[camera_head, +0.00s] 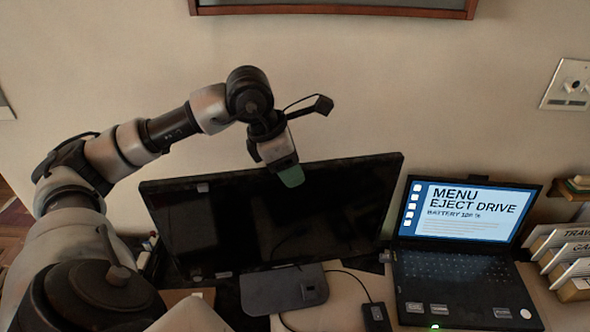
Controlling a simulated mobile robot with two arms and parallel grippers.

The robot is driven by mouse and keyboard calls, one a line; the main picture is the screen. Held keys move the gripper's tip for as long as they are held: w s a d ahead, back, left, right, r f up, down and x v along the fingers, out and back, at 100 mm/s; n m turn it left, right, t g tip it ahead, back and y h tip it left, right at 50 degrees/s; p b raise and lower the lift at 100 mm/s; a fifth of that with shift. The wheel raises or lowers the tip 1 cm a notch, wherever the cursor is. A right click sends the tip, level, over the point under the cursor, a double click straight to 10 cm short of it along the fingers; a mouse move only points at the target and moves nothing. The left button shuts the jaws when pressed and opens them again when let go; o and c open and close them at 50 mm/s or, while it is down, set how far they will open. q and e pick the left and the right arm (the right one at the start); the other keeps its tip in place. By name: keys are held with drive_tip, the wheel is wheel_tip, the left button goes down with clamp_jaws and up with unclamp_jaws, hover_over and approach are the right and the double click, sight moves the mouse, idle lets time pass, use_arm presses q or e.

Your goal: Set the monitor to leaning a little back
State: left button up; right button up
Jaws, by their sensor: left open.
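The monitor (340,210) is a wide black screen on a dark grey stand foot (284,290). Its screen is dark and faces me; its exact tilt is hard to judge from this high view. My left gripper (289,175) is open, pointing down at the middle of the monitor's top edge. Its green fingertip overlaps that edge in the picture, and I cannot tell whether it touches. Only one fingertip shows clearly; the other is hidden. My right gripper is not in view.
An open laptop (455,272) with a lit screen stands right of the monitor. A small black mouse-like device (376,316) with a cable lies in front. A rack of labelled folders (570,262) stands at the far right. The wall rises behind the monitor.

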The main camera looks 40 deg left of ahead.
use_arm(q)
drive_tip(key=shift+x, duration=1.25)
